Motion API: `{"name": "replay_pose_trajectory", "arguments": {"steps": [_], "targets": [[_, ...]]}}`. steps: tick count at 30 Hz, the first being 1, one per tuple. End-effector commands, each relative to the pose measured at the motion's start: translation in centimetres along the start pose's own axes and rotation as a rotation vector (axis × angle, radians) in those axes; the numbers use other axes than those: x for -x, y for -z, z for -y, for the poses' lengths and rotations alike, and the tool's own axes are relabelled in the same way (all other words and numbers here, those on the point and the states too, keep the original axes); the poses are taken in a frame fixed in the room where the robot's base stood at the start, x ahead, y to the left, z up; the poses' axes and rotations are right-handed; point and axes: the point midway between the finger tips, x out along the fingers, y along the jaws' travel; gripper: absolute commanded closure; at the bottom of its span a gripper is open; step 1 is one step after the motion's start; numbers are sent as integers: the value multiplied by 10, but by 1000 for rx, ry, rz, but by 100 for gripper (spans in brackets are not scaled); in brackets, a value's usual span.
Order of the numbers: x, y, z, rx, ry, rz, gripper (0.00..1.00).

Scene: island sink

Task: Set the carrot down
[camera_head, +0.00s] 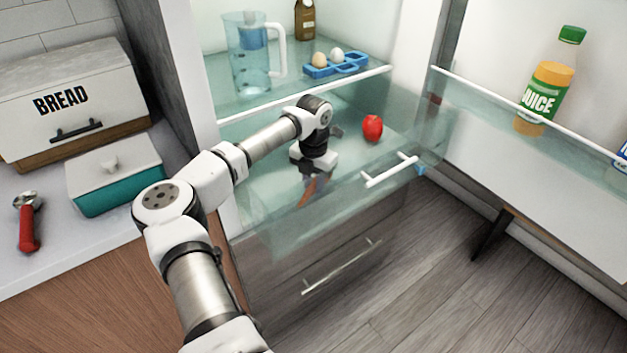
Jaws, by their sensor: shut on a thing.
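The carrot (308,193) is orange and hangs tilted below my gripper (316,176), which is shut on it. My gripper points down inside the open, see-through fridge drawer (270,232). The carrot shows through the drawer's clear front. I cannot tell whether its lower tip touches the drawer floor. The fingertips are small and partly blurred by the clear plastic.
A red round item (372,128) lies right of my gripper. The shelf above holds a water pitcher (250,60) and a blue egg holder (336,66). The fridge door with a juice bottle (545,90) stands open at right. The drawer handle (390,171) juts forward.

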Motion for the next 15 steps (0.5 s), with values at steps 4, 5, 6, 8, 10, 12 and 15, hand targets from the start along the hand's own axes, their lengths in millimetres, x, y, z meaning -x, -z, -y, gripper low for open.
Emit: {"name": "replay_pose_trajectory", "arguments": {"steps": [4, 5, 6, 8, 10, 12, 15], "targets": [[0, 0, 0, 0, -1, 2, 100], [0, 0, 0, 0, -1, 2, 100], [0, 0, 0, 0, -1, 1, 100], [-1, 0, 0, 0, -1, 1, 100], [-4, 0, 0, 0, -1, 1, 100], [-3, 0, 0, 0, -1, 1, 69], [-3, 0, 0, 0, -1, 1, 55]]}}
